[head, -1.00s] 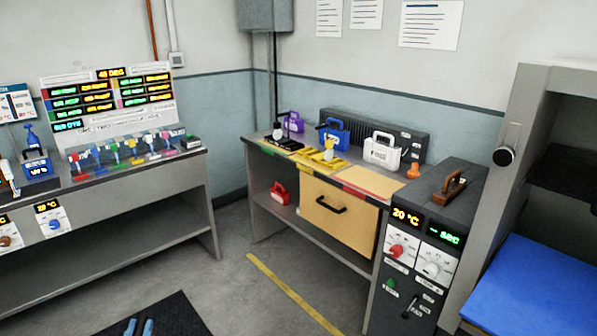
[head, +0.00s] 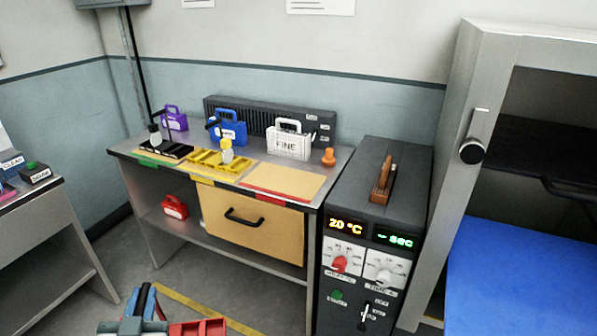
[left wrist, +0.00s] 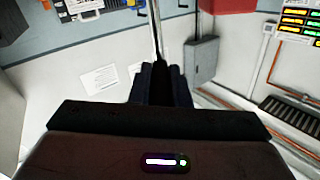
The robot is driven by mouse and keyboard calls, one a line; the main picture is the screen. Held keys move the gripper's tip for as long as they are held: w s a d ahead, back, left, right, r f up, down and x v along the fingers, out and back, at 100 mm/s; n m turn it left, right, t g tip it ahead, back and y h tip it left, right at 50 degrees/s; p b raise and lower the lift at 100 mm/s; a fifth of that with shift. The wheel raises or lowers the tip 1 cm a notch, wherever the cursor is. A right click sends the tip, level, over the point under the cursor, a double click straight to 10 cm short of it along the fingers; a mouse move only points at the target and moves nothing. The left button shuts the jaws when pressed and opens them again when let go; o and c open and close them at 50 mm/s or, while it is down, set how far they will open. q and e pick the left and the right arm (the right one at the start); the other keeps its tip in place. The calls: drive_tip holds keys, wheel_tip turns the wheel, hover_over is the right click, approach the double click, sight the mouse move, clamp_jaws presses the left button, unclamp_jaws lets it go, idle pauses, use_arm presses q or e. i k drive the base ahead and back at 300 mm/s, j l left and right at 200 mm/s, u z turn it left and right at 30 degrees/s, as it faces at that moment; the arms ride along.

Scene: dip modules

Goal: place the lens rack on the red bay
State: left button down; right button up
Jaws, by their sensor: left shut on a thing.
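My left gripper (head: 148,308) is at the bottom of the head view, low in front of the bench. It is shut on a red rack (head: 198,328), taken as the lens rack, which is cut off by the frame's lower edge. In the left wrist view the dark fingers (left wrist: 160,82) show, with a red piece (left wrist: 228,5) at the top edge. The red bay (head: 284,181) is the tan panel with a red front label on the bench's right part. It is empty. My right gripper is not in view.
A black rack (head: 165,150) and a yellow rack (head: 217,160) lie left of the bay. Blue (head: 231,130) and white (head: 290,144) cases stand behind, and an orange knob (head: 328,157) is at right. A dark control unit (head: 375,215) adjoins the bench's right side.

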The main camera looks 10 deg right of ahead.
sight(285, 179)
drive_tip(key=i+j+z, duration=0.3)
drive_tip(key=z, duration=0.2)
drive_tip(key=i+j+z, duration=0.25)
drive_tip(key=j+z, duration=0.2)
drive_tip(key=i+j+z, duration=0.15)
drive_tip(key=j+z, duration=0.2)
drive_tip(key=z, duration=0.15)
